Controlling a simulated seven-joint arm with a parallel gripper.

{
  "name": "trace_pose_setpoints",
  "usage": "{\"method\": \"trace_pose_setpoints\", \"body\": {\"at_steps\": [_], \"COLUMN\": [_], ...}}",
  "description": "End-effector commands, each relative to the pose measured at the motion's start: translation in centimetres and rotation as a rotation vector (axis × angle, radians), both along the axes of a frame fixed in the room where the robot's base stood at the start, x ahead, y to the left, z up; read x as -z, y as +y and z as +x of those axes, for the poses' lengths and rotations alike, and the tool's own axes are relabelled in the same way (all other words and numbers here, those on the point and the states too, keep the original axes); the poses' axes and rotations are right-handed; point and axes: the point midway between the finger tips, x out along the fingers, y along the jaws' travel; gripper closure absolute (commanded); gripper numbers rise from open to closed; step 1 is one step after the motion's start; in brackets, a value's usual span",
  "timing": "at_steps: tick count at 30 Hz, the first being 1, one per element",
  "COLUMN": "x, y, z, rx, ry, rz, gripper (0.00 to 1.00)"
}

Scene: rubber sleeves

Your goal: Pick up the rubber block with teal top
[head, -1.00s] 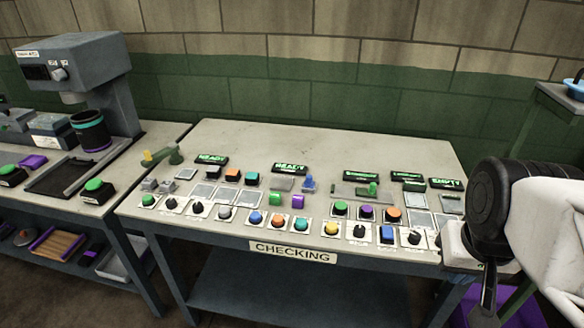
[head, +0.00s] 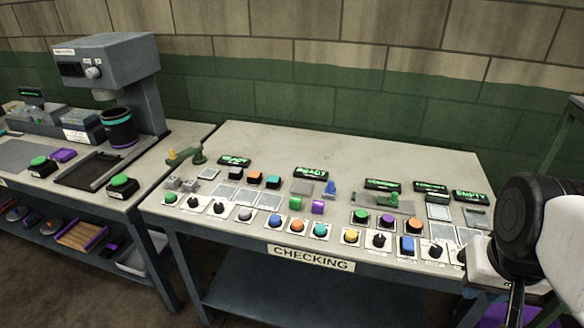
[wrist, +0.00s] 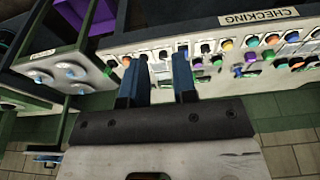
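The rubber block with teal top (head: 273,181) stands on the checking table, last in a short row at the left-middle. Beside it to the left are an orange-topped block (head: 253,177) and a black-topped block (head: 235,174). My gripper is at the far right in the head view, well away from the block, its fingers not clearly shown there. In the wrist view my gripper (wrist: 158,78) is open, its two blue fingers apart with nothing between them. I cannot pick out the teal-topped block for certain in the wrist view.
The checking table (head: 330,145) has several buttons and knobs along its front and lit signs behind. A green lever (head: 197,154) stands at its left. A press machine (head: 105,70) is on the left bench. The table's back strip is clear.

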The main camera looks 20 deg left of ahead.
Motion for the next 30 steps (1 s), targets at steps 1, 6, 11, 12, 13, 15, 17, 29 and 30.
{"method": "trace_pose_setpoints", "body": {"at_steps": [1,6,11,12,13,15,17,29,30], "x": [0.0,0.0,0.0,0.0,0.0,0.0,0.0,-1.1,-1.3], "y": [0.0,0.0,0.0,0.0,0.0,0.0,0.0,1.0,1.3], "z": [0.0,0.0,0.0,0.0,0.0,0.0,0.0,3.3,4.0], "rx": [0.0,0.0,0.0,0.0,0.0,0.0,0.0,-0.085,-0.105], "ry": [0.0,0.0,0.0,0.0,0.0,0.0,0.0,0.014,0.018], "rz": [0.0,0.0,0.0,0.0,0.0,0.0,0.0,-0.012,-0.014], "gripper": [0.66,0.4,0.23,0.23,0.23,0.23,0.23,0.23,0.23]}}
